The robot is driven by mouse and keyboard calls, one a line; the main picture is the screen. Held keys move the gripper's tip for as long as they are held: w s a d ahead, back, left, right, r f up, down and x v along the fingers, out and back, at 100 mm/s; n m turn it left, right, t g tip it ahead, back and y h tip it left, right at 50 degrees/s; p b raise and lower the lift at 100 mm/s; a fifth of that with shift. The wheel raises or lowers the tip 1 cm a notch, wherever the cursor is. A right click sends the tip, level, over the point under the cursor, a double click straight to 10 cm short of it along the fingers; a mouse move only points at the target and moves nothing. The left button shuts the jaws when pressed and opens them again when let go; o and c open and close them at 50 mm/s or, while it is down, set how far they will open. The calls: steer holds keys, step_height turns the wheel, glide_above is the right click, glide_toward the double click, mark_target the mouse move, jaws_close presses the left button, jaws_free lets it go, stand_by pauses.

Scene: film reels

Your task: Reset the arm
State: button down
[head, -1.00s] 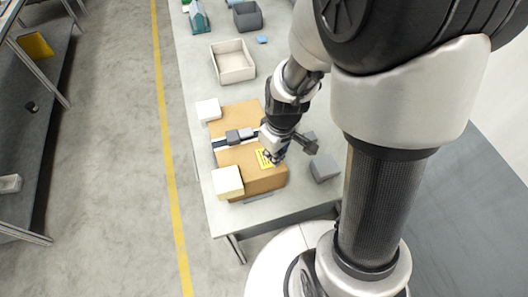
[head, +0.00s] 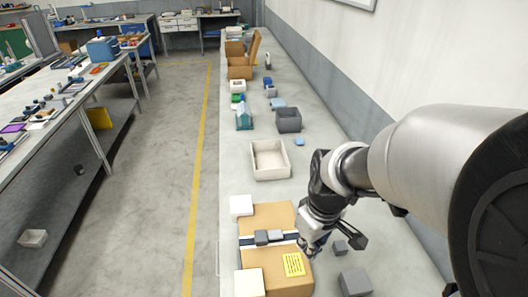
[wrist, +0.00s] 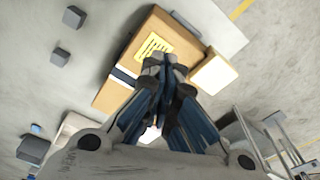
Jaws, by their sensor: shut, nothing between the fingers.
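My gripper (head: 314,246) is shut and empty, with its fingers pointing down at the right side of a cardboard box. In the wrist view its fingertips (wrist: 168,62) are together and overlap the box in the picture. I cannot tell the exact height above it. The cardboard box (head: 270,215) lies on the long table, with a dark and white band across it and a yellow label (head: 293,264) on top. The box and label also show in the wrist view (wrist: 112,97). My arm comes in from the right in the head view.
White blocks (head: 241,205) (head: 249,283) are at the box's left corners. A cream tray (head: 270,172) and a grey bin (head: 288,125) stand farther back. The aisle (head: 165,190) is clear.

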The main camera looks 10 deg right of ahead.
steer(key=s+a+r+m+t+b, duration=0.1)
steer(key=s+r+m+t+b, duration=0.1)
steer(key=s+r, duration=0.7)
steer(key=shift+s+a+m+t, duration=0.15)
steer(key=shift+s+m+t, duration=0.65)
steer(key=shift+s+m, duration=0.65)
